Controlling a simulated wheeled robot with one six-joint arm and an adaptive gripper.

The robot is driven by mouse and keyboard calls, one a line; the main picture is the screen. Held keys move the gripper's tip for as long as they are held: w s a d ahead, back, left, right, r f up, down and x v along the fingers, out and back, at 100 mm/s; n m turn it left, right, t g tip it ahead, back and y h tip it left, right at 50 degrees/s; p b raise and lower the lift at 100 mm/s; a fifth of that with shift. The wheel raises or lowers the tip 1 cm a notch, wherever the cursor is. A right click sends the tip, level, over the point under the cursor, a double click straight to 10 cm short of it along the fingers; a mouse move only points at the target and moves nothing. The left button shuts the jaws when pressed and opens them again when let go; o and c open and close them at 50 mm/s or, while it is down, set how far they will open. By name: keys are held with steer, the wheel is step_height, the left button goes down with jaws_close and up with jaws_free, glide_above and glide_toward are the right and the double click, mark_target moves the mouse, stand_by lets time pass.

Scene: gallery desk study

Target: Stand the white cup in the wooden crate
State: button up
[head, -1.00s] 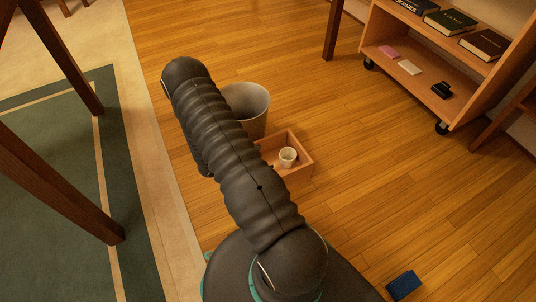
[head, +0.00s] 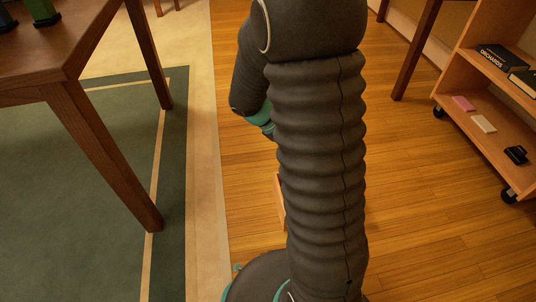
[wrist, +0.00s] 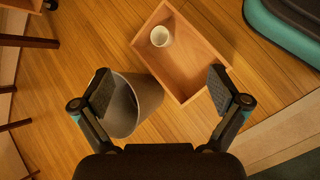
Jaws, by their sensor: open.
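The white cup (wrist: 160,36) stands inside the wooden crate (wrist: 196,62) in the wrist view, near one end of it, apart from my gripper. The rest of the crate floor looks bare. My gripper (wrist: 161,88) is open and empty, its two fingers spread wide, with the crate and cup beyond the fingertips. In the head view only a thin edge of the crate (head: 280,203) shows beside my arm. The cup and the gripper's fingers are hidden there.
A grey bin (wrist: 146,104) stands next to the crate, behind the left finger in the wrist view. A wooden table (head: 60,90) stands on a green rug (head: 60,180) at left. A wheeled shelf (head: 490,105) with books stands at right. Wood floor between is clear.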

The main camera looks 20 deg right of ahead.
steer(key=s+a+r+m+t+y, duration=0.5)
steer(key=s+a+r+t+y, duration=0.2)
steer(key=s+a+r, duration=0.6)
steer(key=a+r+t, duration=0.1)
steer(key=a+r, duration=0.2)
steer(key=r, duration=0.1)
steer(key=shift+s+r+m+t+y, duration=0.3)
steer(key=shift+r, duration=0.05)
step_height(320, 180, up, 7)
steer(key=p, duration=0.6)
steer(key=shift+f+p, duration=0.2)
steer(key=shift+p, duration=0.15)
